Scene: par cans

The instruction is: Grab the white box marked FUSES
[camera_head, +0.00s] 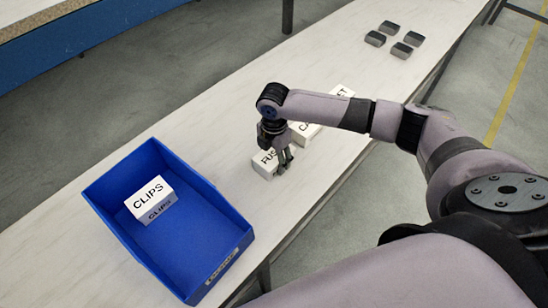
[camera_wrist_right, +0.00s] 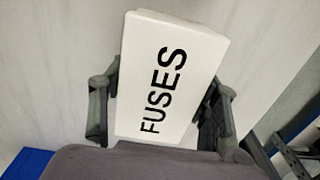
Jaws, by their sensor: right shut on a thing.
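The white box marked FUSES (camera_head: 264,164) is on the pale table in the head view, to the right of the blue bin. In the right wrist view the FUSES box (camera_wrist_right: 172,75) fills the middle, its black lettering facing the camera. My right gripper (camera_head: 283,163) comes down over the box from above, and its fingers (camera_wrist_right: 160,108) stand on both sides of it, shut on it. The gripper covers part of the lettering in the head view. I cannot tell whether the box is lifted off the table. My left gripper is not in view.
A blue bin (camera_head: 110,213) holding a white CLIPS box (camera_head: 151,199) stands on the table (camera_head: 215,110) at the left. Another white box (camera_head: 304,132), partly hidden by my arm, lies just behind the FUSES box. Several dark blocks (camera_head: 389,27) sit at the far end.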

